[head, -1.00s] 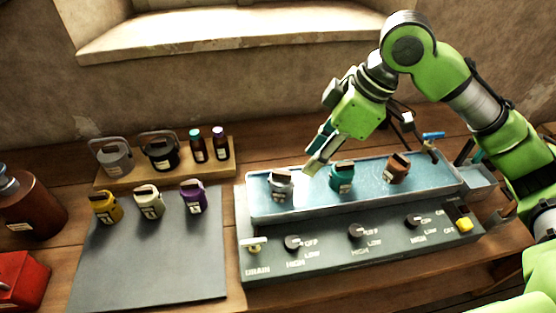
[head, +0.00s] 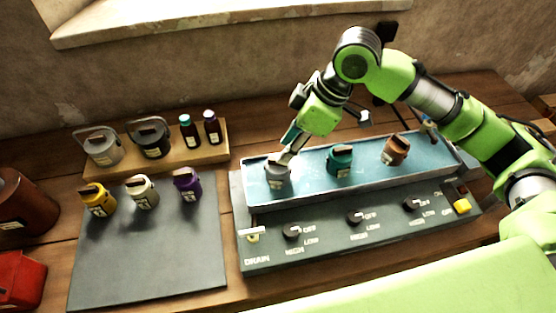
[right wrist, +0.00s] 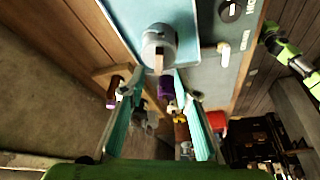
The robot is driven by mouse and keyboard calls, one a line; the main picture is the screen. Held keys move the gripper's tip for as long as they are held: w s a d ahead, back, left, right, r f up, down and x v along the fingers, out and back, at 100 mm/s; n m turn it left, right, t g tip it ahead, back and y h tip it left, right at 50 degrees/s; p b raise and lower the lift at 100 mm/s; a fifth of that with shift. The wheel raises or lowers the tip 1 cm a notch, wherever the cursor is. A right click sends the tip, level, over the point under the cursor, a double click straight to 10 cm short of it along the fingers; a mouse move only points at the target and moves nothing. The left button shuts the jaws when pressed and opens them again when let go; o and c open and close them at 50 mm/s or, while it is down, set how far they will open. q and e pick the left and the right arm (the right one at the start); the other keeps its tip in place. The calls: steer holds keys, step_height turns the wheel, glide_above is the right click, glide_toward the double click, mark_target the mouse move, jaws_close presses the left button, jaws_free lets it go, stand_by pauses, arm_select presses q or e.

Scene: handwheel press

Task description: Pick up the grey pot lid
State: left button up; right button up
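The grey pot (head: 277,176) with its grey lid stands at the left end of the blue basin. Its lid has a brown handle, which shows in the right wrist view (right wrist: 158,63). My right gripper (head: 284,158) is above the grey pot, pointing down at the lid. In the right wrist view its two teal fingers (right wrist: 159,73) are apart, with the lid handle near the gap between the tips. I cannot tell whether they touch it. My left gripper is outside the head view; a small green arm part shows at right in the wrist view, its fingers unclear.
A teal pot (head: 340,160) and a brown pot (head: 396,150) stand in the basin (head: 310,190) to the right. Knobs line the front panel (head: 330,250). Yellow, cream and purple pots stand on the dark mat (head: 150,265). A wooden shelf (head: 205,157) holds pots and bottles.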

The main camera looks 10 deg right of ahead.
mark_target(275, 168)
steer(key=p+x, duration=0.1)
steer(key=x, duration=0.2)
steer(key=shift+w+f, duration=0.1)
steer(key=shift+f, duration=0.15)
steer(key=shift+w+a+f, duration=0.1)
steer(key=shift+a+f, duration=0.15)
steer(key=shift+f, duration=0.2)
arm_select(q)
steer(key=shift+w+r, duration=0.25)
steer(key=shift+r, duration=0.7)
arm_select(e)
jaws_close()
